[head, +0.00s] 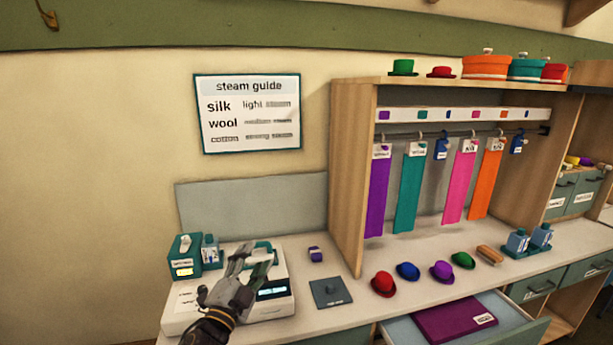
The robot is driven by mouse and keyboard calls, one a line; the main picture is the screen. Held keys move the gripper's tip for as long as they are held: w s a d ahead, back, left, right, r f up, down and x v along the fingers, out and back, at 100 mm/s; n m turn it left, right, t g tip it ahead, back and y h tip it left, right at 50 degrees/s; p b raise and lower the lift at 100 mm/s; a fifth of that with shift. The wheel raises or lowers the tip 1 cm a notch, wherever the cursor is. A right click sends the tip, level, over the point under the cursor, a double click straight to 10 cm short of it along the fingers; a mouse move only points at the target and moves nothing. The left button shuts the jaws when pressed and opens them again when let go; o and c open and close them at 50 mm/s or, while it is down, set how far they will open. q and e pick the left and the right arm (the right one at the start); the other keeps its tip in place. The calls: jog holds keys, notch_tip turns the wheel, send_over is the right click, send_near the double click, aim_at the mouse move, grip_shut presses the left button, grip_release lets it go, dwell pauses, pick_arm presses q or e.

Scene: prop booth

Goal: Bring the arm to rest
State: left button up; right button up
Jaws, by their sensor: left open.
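My left arm reaches in from the bottom of the head view. Its gripper (252,262) is open, with nothing seen between the fingers. It is in front of a white device (280,305) with a dark display and a teal handle, and hides part of it. I cannot tell whether the fingers touch the device. My right gripper is not in view.
Several small hats (408,271) line the counter before a rack of hanging strips (412,190). An open drawer (510,318) juts out.

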pick_arm(q)
jog(key=s+a+f+n+g+y, duration=0.3)
jog(key=s+a+f+n+g, duration=0.15)
jog(key=f, duration=0.35)
jog(key=s+a+f+n+g+y, duration=0.3)
jog(key=a+f+n, duration=0.15)
jog(key=f, duration=0.35)
jog(key=s+f+n+g+h, duration=0.15)
jog(key=s+f+g, duration=0.35)
jog(key=s, duration=0.5)
jog(key=s+f+n+g+y, duration=0.1)
jog(key=s+f+n+g, duration=0.25)
jog(key=s+f, duration=0.45)
notch_tip(320, 180, down, 31)
jog(key=s+a+m+g, duration=0.1)
jog(key=s, duration=0.2)
jog(key=s+a+f, duration=0.3)
jog(key=s+f, duration=0.7)
jog(key=s+a+f+g, duration=0.1)
jog(key=s+a+f, duration=0.2)
jog(key=s+f, duration=0.7)
jog(key=shift+s+m, duration=0.3)
jog(key=shift+s, duration=0.5)
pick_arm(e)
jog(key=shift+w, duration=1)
